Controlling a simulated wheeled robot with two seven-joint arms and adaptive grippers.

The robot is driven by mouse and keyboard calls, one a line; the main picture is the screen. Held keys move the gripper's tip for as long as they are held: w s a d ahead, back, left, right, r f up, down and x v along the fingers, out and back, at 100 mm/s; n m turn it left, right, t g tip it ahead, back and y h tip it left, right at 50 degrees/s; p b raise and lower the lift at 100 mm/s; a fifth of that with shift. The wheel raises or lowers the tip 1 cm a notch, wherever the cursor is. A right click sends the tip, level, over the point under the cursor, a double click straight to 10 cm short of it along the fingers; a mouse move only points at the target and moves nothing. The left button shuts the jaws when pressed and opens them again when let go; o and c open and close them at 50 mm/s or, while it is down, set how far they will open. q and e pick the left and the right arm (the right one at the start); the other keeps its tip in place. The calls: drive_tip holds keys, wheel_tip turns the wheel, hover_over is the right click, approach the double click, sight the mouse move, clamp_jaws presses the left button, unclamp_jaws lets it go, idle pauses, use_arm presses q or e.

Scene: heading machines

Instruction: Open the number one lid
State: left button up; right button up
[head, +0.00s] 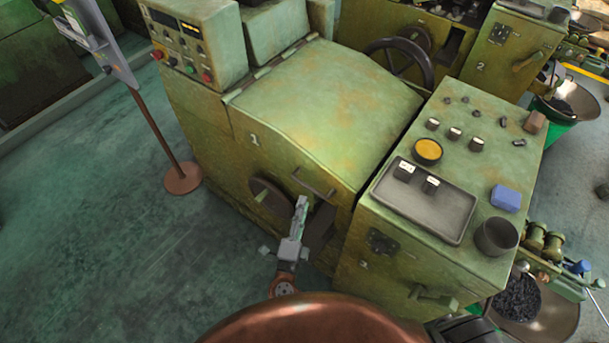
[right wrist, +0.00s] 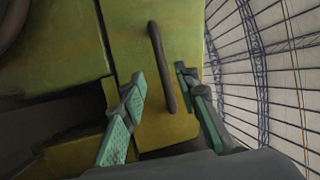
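The number one lid (head: 325,100) is a worn green cover on the machine in the middle of the head view, and it is down. A "1" is marked on its front face. Its dark bar handle (head: 313,183) is on the front side, and it also shows in the right wrist view (right wrist: 162,67). My right gripper (head: 301,202) is just in front of the handle. In the right wrist view its two fingers (right wrist: 158,82) are apart, with the handle's lower part between them. No clear contact shows. My left gripper is not in view.
A control cabinet (head: 440,180) with a tray, a dark cup (head: 497,236) and a blue box (head: 506,197) stands to the right. A round wheel (head: 270,197) is on the machine's front. A sign post (head: 155,130) stands left. The floor at left is clear.

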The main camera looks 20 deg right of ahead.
sight(309, 186)
drive_tip(key=x, duration=0.6)
drive_tip(key=shift+w+d+r, duration=0.2)
drive_tip(key=shift+d, duration=0.1)
drive_tip(key=shift+w+d, duration=0.15)
drive_tip(key=shift+w, duration=0.15)
clamp_jaws()
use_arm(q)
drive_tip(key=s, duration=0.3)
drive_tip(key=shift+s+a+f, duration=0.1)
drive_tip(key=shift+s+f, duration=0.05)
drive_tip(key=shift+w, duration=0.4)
